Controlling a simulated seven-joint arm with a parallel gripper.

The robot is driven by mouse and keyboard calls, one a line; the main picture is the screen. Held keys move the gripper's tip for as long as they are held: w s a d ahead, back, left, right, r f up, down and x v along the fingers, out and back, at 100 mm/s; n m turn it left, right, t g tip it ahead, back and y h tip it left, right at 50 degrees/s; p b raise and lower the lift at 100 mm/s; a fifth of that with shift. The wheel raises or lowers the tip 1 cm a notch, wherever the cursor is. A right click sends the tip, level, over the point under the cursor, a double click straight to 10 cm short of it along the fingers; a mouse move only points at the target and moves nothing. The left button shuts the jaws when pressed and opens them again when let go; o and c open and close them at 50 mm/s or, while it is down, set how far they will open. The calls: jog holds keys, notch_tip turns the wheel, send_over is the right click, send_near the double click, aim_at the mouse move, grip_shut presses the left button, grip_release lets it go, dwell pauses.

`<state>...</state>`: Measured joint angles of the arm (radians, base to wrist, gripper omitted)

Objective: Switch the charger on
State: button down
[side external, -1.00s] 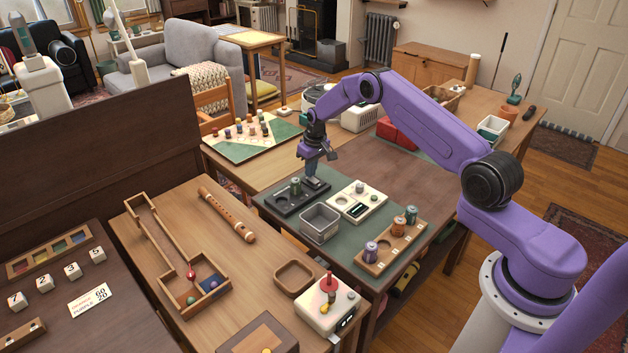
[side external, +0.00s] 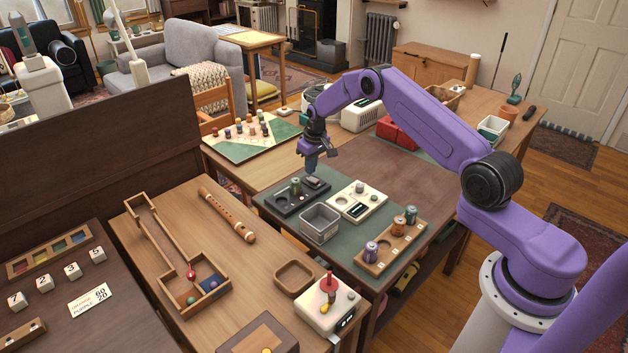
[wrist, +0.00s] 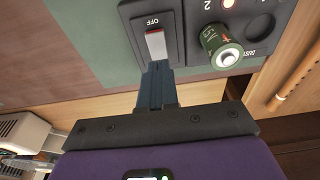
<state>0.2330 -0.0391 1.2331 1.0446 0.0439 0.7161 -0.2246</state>
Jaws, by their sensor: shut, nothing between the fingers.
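The black charger (side external: 283,204) lies on the green mat, with a green battery (side external: 296,185) standing in it. In the wrist view the charger's face (wrist: 193,13) shows a rocker switch (wrist: 156,44), pale with a red edge, below the word OFF. The battery (wrist: 217,44) stands in the slot right of the switch, beside an empty round slot. My gripper (side external: 311,170) is shut and empty, just above the switch end of the charger. Its fingertips (wrist: 157,68) cover the near end of the switch in the wrist view; I cannot tell whether they touch it.
A grey bin (side external: 319,223) stands in front of the charger. A white device (side external: 372,192) is to its right. A wooden holder (side external: 384,258) with several batteries lies at the front right.

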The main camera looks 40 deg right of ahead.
aim_at(310, 179)
notch_tip(310, 179, up, 5)
jog(key=shift+r, duration=0.1)
dwell(0.6)
jog(key=s+a+r+n, duration=0.2)
jog(key=s+a+r, duration=0.15)
jog(key=a, duration=0.35)
jog(key=s+a+r+n, duration=0.1)
jog(key=s+a+r, duration=0.1)
jog(key=a+r, duration=0.35)
jog(key=s+a+r+n+g, duration=0.1)
jog(key=s+a+r+n, duration=0.35)
jog(key=s+a, duration=0.75)
jog(key=s+d+r+n, duration=0.2)
jog(key=s+d, duration=0.1)
jog(key=s, duration=1.3)
jog(key=s+d+r+n, duration=0.2)
jog(key=s+d+n, duration=0.1)
jog(key=s, duration=1.2)
jog(key=shift+s+d+r+g, duration=0.2)
jog(key=shift+s+g, duration=0.1)
jog(key=shift+s, duration=0.05)
